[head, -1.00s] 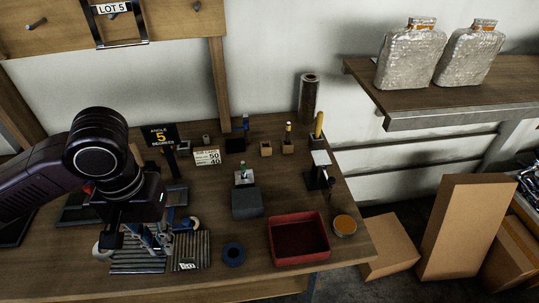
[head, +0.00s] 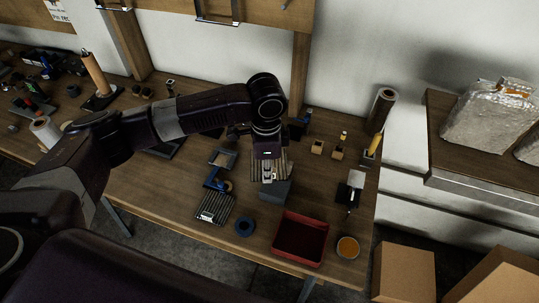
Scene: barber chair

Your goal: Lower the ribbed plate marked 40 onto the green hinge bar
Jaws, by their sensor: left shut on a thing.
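My left gripper (head: 268,176) points down over the right part of the bench, shut on a ribbed plate (head: 256,168) whose pale ribs show on both sides of the fingers. The plate is just above or at a dark grey block (head: 276,192); I cannot tell whether they touch. The green hinge bar is hidden behind the gripper and plate. No number can be read on the held plate. A second ribbed plate (head: 215,207), with a small white label too small to read, lies on the bench to the left. My right gripper is not in view.
A blue stand (head: 213,183) is left of the gripper. Small wooden blocks (head: 317,147) and a dark roll (head: 381,108) are behind.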

